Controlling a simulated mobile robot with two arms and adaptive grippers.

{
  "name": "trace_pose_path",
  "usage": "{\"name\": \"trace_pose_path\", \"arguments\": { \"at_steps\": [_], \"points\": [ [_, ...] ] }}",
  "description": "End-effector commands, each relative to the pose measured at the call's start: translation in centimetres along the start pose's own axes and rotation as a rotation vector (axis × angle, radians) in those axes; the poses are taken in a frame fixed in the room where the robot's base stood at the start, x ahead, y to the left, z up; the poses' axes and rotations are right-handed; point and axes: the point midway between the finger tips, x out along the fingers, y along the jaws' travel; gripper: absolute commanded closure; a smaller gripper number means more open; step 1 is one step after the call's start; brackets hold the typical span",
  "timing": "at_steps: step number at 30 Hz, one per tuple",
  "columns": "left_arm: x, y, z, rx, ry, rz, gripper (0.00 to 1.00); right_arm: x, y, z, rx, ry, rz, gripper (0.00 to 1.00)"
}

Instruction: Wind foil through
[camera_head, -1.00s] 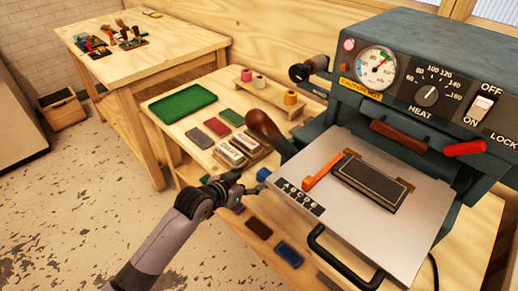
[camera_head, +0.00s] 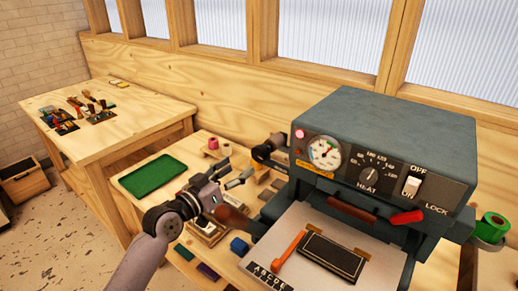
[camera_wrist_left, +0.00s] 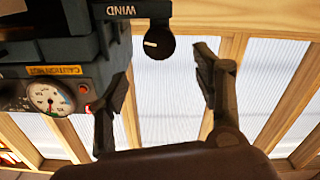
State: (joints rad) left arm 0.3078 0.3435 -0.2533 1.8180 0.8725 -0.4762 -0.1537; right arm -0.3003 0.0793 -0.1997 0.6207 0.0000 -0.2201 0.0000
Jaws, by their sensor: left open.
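The grey foil press (camera_head: 385,140) stands at the right, with a gauge (camera_head: 324,152), a HEAT dial and an OFF/ON switch. A dark wind knob (camera_head: 268,150) sticks out from its left side. In the left wrist view, that knob (camera_wrist_left: 159,43) is under a WIND label and shows a light mark. My left gripper (camera_head: 240,171) is open and empty, left of the knob and apart from it. In the left wrist view its fingers (camera_wrist_left: 162,100) are spread, with the knob beyond the gap. A green foil roll (camera_head: 492,228) sits at the press's right. My right gripper is out of view.
A silver plate (camera_head: 300,222) with a dark block (camera_head: 331,257) and an orange piece lies before the press. A green tray (camera_head: 160,175) and small rolls (camera_head: 213,144) are on the bench at left. A red-brown handle (camera_head: 235,218) is below my gripper.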

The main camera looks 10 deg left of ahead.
Motion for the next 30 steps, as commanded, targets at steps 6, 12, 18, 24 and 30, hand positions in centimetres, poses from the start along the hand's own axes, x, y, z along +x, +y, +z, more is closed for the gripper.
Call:
{"name": "trace_pose_path", "arguments": {
  "at_steps": [6,12,18,24,30],
  "points": [
    [4.4,0.1,-0.2,-0.001,-0.001,0.000,0.39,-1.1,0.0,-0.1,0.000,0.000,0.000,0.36],
    [7.8,0.1,-0.1,0.001,-0.001,0.000,0.39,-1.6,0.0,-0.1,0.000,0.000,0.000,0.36],
    [9.8,0.0,0.0,0.001,-0.001,0.000,0.39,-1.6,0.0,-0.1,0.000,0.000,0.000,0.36],
    [10.5,0.0,0.1,0.002,-0.001,-0.001,0.39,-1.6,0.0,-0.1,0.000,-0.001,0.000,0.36],
    [10.5,0.0,0.1,0.002,-0.001,-0.001,0.39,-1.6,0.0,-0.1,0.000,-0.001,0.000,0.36]
  ]
}}
